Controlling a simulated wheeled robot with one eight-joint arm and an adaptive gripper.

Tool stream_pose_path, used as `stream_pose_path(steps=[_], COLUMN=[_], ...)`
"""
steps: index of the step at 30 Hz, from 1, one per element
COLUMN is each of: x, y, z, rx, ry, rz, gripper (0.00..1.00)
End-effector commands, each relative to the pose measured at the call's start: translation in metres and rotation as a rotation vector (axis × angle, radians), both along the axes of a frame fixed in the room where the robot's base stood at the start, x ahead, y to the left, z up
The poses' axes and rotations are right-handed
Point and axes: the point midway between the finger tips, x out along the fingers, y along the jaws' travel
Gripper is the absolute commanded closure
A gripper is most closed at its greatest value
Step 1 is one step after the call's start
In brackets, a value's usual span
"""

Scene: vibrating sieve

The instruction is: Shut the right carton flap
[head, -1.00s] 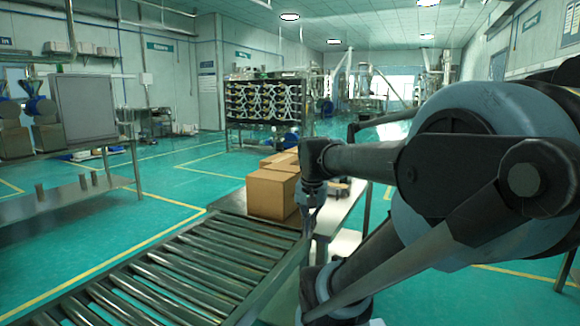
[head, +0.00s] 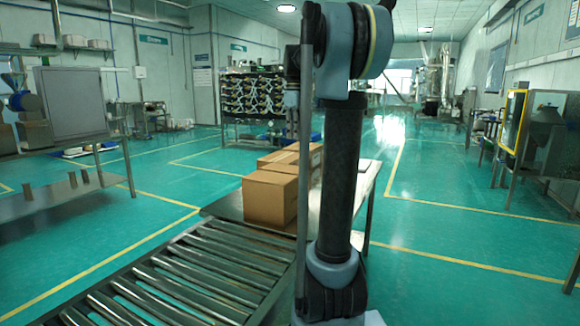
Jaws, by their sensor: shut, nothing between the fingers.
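Brown cartons stand together at the far end of the roller conveyor. The front carton (head: 268,199) is the largest in view and its top looks flat. Another carton (head: 272,158) shows behind it. My arm crosses in front of their right side, so part of the group is hidden. I cannot make out a separate right flap. My gripper (head: 291,116) points down above and behind the cartons, left of my upright arm link. It looks small and dark, shut and empty, apart from the cartons.
The roller conveyor (head: 190,270) runs from the lower left up to the cartons. A pale table (head: 368,178) lies to their right, partly behind my arm. A metal bench (head: 70,198) is at the left. Green floor is open on the right.

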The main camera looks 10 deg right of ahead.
Motion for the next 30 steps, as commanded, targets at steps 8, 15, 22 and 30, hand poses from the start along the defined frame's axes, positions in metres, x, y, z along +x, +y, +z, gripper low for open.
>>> stream_pose_path(steps=[8, 15, 22, 30], x=[0.018, 0.017, 0.015, 0.013], y=[-0.001, 0.000, 0.001, 0.003], z=[0.003, -0.029, -0.069, -0.111], rx=[-0.001, -0.001, -0.001, -0.001], ry=[0.013, 0.013, 0.013, 0.013], rz=[-0.111, -0.110, -0.109, -0.108], gripper=[1.00, 1.00, 1.00, 1.00])
